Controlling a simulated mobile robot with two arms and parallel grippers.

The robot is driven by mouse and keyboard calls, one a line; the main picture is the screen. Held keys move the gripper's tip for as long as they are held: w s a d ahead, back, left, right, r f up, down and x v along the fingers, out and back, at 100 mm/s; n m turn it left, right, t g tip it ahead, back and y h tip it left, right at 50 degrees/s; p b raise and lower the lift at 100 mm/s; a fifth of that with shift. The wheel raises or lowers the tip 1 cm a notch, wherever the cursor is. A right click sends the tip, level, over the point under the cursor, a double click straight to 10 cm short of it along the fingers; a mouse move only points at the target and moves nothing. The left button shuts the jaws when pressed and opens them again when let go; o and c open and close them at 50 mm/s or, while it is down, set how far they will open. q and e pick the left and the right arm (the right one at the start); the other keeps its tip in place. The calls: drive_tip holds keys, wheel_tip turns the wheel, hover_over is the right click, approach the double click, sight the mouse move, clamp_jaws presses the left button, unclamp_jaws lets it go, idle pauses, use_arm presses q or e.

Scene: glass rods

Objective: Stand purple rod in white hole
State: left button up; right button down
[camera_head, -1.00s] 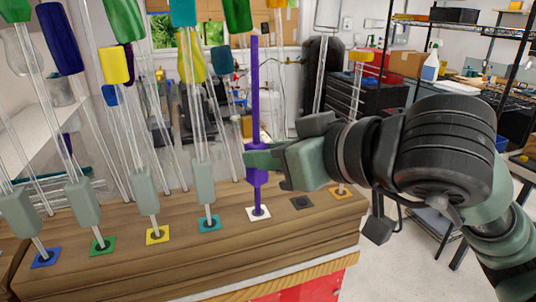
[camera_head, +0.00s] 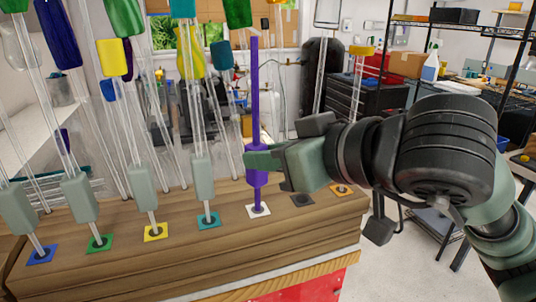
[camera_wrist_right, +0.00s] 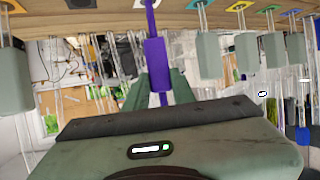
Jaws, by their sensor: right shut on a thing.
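The purple rod (camera_head: 256,105) stands upright in the head view. Its lower end is at the white hole square (camera_head: 259,211) on the wooden block (camera_head: 190,255); whether it is seated inside the hole I cannot tell. My right gripper (camera_head: 257,160) is shut on the rod at its thicker purple grip section, coming from the right. In the right wrist view the purple rod (camera_wrist_right: 156,65) runs between my fingers towards the white square (camera_wrist_right: 146,3), which shows at the top edge. My left gripper is not in view.
Glass rods with coloured tops stand left of the purple rod, over blue (camera_head: 41,254), green (camera_head: 99,243), yellow (camera_head: 156,232) and teal (camera_head: 208,220) squares. A dark square (camera_head: 302,200) and an orange square (camera_head: 341,190) lie to the right.

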drive_tip(key=shift+f, duration=0.2)
drive_tip(key=c, duration=1.1)
unclamp_jaws()
drive_tip(key=shift+d, duration=0.1)
